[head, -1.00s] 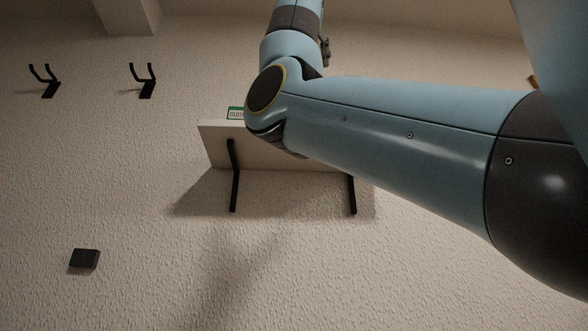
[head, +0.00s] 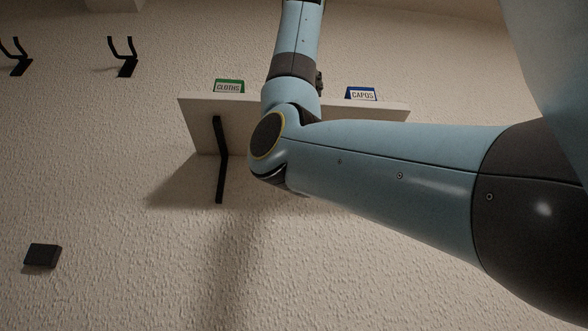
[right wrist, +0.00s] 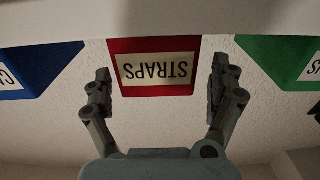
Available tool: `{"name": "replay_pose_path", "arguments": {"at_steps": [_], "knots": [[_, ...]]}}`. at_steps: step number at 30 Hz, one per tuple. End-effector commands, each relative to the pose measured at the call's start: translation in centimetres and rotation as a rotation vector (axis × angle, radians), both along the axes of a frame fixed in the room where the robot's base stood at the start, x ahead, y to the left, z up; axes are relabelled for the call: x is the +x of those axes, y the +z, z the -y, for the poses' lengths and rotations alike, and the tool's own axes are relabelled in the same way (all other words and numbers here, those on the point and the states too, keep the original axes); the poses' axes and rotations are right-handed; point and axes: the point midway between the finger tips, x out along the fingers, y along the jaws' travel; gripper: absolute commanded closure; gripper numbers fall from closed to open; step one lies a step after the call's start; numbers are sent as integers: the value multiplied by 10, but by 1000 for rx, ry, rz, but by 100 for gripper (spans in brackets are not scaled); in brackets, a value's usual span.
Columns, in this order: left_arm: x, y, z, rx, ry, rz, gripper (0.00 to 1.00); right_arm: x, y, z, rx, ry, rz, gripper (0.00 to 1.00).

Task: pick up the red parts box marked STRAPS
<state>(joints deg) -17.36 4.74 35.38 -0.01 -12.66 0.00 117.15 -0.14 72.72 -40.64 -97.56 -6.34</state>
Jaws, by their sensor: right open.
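The red parts box marked STRAPS (right wrist: 124,84) shows upside down in the right wrist view, its white label facing the camera. My right gripper (right wrist: 160,78) is open, with one finger toward each side of the box. The fingers look clear of its walls, though how deep they reach along it I cannot tell. In the head view my right arm covers the middle of the shelf and I do not see the red box. My left gripper is in neither view.
A green box marked CLOTHS (head: 229,86) and a blue box marked CAPOS (head: 361,93) stand on the wall shelf (head: 200,125), one on each side of the red box. Black wall hooks (head: 124,58) and a small black block (head: 43,255) are on the wall at left.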

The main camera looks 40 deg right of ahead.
Motion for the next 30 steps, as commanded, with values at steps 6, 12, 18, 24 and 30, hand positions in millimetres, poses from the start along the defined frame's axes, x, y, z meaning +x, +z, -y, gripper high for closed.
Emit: {"name": "replay_pose_path", "arguments": {"at_steps": [6, 12, 18, 24, 30], "knots": [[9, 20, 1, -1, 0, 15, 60, 23, 1, 23, 0, -2, 0, 8], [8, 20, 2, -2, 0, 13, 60, 29, -2, 27, -1, 0, 2, 8], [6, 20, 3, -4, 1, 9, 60, 28, -2, 27, 0, 0, 1, 19], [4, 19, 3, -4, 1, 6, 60, 28, -2, 27, 0, 0, 1, 46], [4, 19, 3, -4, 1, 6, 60, 28, -2, 27, 0, 0, 1, 67]]}}
